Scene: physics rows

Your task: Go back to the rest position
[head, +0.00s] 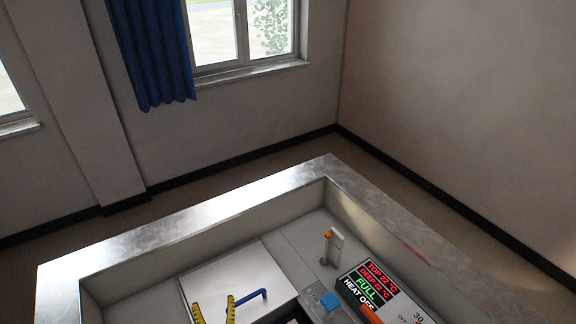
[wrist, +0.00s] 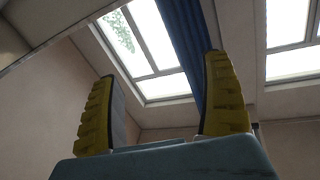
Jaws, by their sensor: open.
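My gripper (wrist: 160,80) is open in the wrist view, with its two yellow ribbed fingers spread wide apart and nothing between them. The wrist view looks up past the fingers at the windows and the blue curtain. In the head view, the yellow-and-black fingers of my gripper (head: 214,307) show at the bottom edge, in front of a pale flat panel. The rest of my arm is out of the head view.
A metal-rimmed basin (head: 130,236) fills the lower head view. Inside are a pale panel (head: 225,275), a blue bent handle (head: 250,298), a small white upright with an orange tip (head: 335,245), and a display box (head: 378,285) reading "FULL". A blue curtain (head: 152,55) hangs by the window.

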